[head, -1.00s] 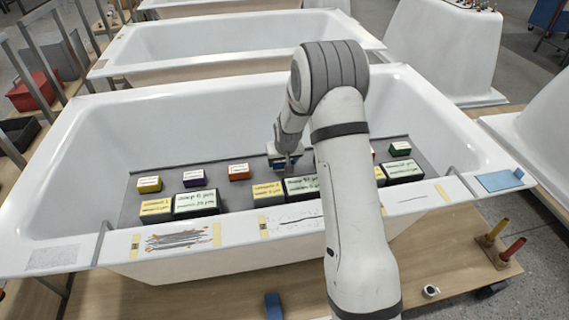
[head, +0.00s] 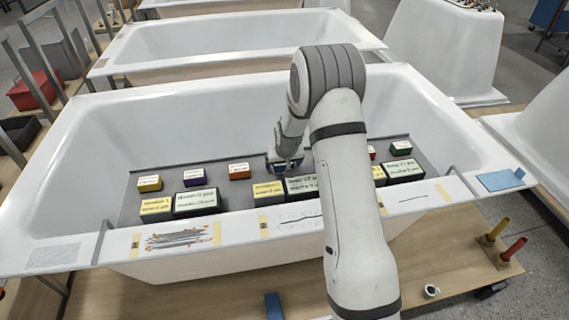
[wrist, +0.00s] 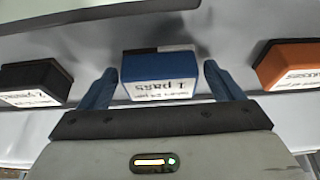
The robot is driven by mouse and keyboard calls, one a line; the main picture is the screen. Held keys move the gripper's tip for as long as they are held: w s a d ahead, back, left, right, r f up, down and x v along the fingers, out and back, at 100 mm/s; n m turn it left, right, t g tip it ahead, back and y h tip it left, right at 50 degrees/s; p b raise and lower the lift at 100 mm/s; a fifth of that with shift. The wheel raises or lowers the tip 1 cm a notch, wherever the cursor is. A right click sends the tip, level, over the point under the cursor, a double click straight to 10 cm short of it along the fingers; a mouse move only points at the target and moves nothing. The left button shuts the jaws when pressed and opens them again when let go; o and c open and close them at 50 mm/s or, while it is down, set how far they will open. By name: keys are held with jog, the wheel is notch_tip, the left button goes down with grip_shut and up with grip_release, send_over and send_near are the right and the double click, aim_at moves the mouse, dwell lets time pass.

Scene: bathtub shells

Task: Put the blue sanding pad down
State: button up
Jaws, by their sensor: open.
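The blue sanding pad (wrist: 160,68), a block with a white printed label, sits between the two blue fingers of my gripper (wrist: 163,85) in the wrist view. The fingers are open, with a narrow gap on each side of the pad. The pad appears to rest on the grey mat (head: 232,150) inside the bathtub. In the head view my gripper (head: 286,163) is low in the tub, among the labelled blocks. There the pad is hard to tell apart from the blue fingers.
In the wrist view an orange block (wrist: 288,62) is at right and a dark block (wrist: 38,80) at left, both near the fingers. In the head view larger labelled blocks (head: 197,202) line the near side of the mat. The white tub rim (head: 180,238) stands in front.

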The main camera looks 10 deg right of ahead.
jog(key=v, duration=1.2)
jog(key=s+r+g, duration=0.1)
jog(key=s+r, duration=1)
jog(key=s, duration=0.4)
jog(key=s+r+g, duration=0.1)
jog(key=s+r, duration=0.1)
jog(key=s, duration=1.5)
jog(key=shift+s+d, duration=0.2)
jog(key=shift+r, duration=0.15)
